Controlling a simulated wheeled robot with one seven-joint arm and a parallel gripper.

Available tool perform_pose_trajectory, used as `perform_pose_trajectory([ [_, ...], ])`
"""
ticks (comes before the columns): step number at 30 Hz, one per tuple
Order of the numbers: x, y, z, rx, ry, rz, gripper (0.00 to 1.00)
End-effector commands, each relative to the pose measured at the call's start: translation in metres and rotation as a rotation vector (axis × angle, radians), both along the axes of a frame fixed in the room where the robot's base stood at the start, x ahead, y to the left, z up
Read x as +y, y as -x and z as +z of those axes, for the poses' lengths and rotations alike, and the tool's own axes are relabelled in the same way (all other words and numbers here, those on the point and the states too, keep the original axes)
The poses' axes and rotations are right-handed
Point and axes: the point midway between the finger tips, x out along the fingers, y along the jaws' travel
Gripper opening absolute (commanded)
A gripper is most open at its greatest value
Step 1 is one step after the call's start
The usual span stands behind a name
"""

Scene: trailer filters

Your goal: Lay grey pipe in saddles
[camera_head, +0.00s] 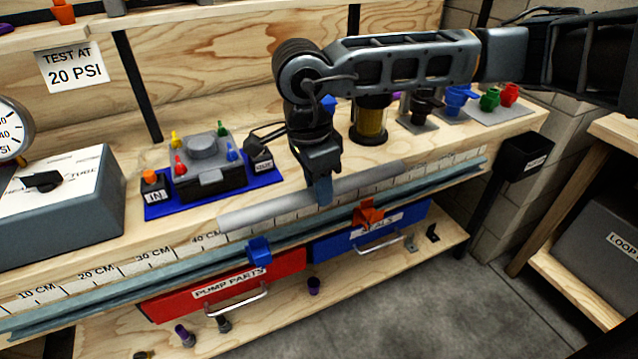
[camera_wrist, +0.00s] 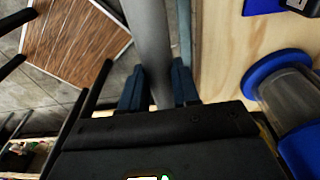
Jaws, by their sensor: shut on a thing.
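The grey pipe (camera_head: 265,212) is held roughly level along the bench's front edge and covers part of the ruler strip. My gripper (camera_head: 325,197) points down and is shut on the pipe near its middle. In the wrist view the pipe (camera_wrist: 148,35) runs between the two blue fingertips (camera_wrist: 159,88). A blue saddle (camera_head: 259,250) and an orange saddle (camera_head: 368,213) sit on the front rail, in front of and below the pipe in the head view. The pipe is apart from the blue saddle; its exact height above the rail is unclear.
The blue-grey rail (camera_head: 120,302) runs along the bench front. Behind the pipe stand a pump on a blue tray (camera_head: 212,196) and a jar filter (camera_head: 369,122). Below are a red drawer (camera_head: 170,303) and a blue drawer (camera_head: 335,247). A grey gauge box (camera_head: 60,225) stands left.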

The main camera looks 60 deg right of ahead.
Motion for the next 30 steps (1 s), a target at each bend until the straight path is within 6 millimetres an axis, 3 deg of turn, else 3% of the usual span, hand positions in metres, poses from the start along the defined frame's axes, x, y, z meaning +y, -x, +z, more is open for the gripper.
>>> perform_pose_trajectory([
  [6,-0.001,0.000,-0.003,-0.001,0.003,0.000,0.00],
  [21,0.000,0.000,-0.046,0.000,0.001,0.000,0.00],
  [30,0.000,0.000,-0.058,0.000,0.001,0.000,0.00],
])
